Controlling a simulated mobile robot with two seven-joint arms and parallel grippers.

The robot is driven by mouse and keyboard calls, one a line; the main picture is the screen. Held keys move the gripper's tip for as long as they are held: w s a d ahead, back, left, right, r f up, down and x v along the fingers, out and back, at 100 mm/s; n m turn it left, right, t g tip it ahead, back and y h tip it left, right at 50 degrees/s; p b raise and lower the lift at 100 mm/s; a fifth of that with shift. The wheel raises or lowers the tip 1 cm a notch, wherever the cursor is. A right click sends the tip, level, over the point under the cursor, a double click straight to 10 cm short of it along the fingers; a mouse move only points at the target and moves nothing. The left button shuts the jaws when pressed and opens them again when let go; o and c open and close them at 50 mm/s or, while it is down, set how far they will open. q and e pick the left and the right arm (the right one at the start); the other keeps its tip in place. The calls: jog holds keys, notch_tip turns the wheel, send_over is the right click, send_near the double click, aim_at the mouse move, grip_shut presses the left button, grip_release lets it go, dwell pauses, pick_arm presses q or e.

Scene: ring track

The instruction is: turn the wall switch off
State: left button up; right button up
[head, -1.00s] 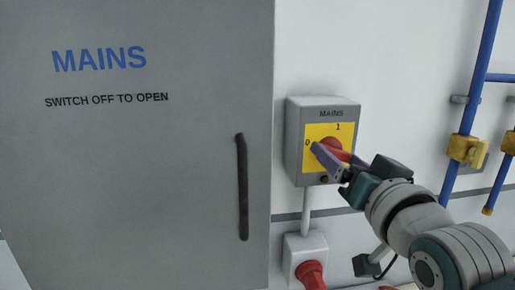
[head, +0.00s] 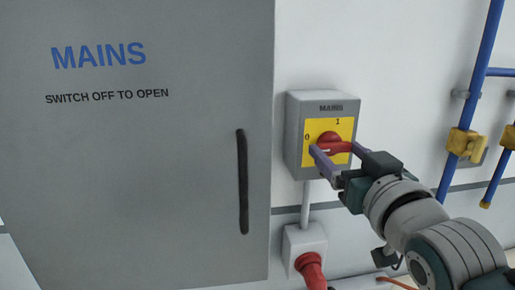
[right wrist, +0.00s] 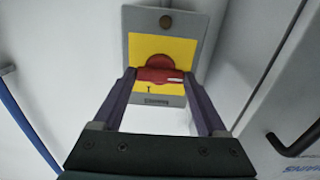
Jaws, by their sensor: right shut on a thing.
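The wall switch (head: 294,140) is a grey box marked MAINS with a yellow plate, 0 at the left and 1 at the top. Its red handle (head: 338,148) lies about level, its left end near the 0. My right gripper (head: 334,150) is shut on the handle, one purple finger at each end. In the right wrist view the switch box (right wrist: 131,18) appears upside down, and the red handle (right wrist: 152,75) lies between the fingers, with a white mark near its right end. My left gripper is not in view.
A grey MAINS cabinet (head: 150,190) with a black handle (head: 242,182) stands left of the switch, its door looking shut. A socket with a red plug (head: 310,268) is below. Blue pipes with yellow valves (head: 462,143) run at the right.

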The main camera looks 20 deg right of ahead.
jog(key=shift+f, duration=0.2)
jog(key=o, duration=1.3)
jog(key=shift+r, duration=0.15)
jog(key=b+v, duration=0.2)
jog(key=v, duration=0.8)
jog(key=shift+d, duration=0.1)
